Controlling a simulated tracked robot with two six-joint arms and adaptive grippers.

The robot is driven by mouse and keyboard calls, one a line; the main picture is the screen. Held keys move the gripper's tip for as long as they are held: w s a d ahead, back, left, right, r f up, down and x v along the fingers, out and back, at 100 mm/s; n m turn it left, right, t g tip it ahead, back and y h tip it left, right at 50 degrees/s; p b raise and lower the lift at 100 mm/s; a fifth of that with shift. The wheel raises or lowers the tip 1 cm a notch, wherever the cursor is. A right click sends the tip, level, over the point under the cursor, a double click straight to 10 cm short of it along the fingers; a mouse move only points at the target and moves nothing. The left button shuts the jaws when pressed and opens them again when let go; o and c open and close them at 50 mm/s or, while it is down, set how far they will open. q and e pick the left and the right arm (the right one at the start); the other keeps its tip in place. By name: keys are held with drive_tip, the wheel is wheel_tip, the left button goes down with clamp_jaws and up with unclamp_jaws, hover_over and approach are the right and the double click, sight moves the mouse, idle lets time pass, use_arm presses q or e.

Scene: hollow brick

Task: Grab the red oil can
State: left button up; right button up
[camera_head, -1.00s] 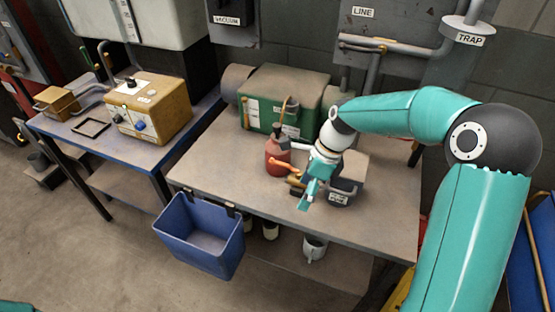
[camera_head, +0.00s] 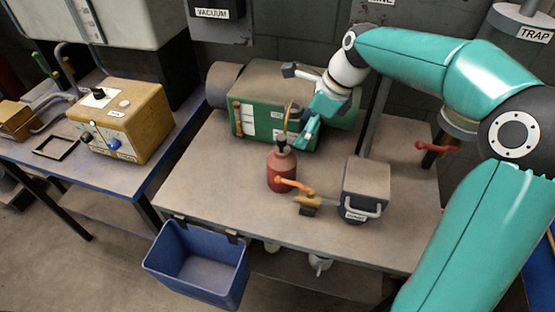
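The red oil can (camera_head: 281,172) stands upright on the right-hand workbench, with a dark cap and a thin spout rising from its top. My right gripper (camera_head: 293,108) is above and behind the can, in front of the green machine. Its fingers are spread wide, one toward the upper left and one pointing down near the can's spout. Nothing shows between them. Whether the lower finger touches the spout is unclear. My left gripper is out of view.
A brass valve with an orange handle (camera_head: 293,184) lies right beside the can. A grey box with a handle (camera_head: 366,187) stands further right. The green machine (camera_head: 268,105) is behind. A blue bin (camera_head: 200,270) hangs at the bench's front. The bench's left front is clear.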

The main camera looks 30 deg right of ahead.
sight(284, 166)
drive_tip(key=x, duration=1.5)
drive_tip(key=shift+s+d+f, duration=0.25)
drive_tip(key=shift+s+f, duration=0.05)
drive_tip(key=shift+f, duration=0.25)
drive_tip(key=c, duration=1.1)
drive_tip(key=shift+r, duration=0.1)
drive_tip(key=shift+c, duration=0.8)
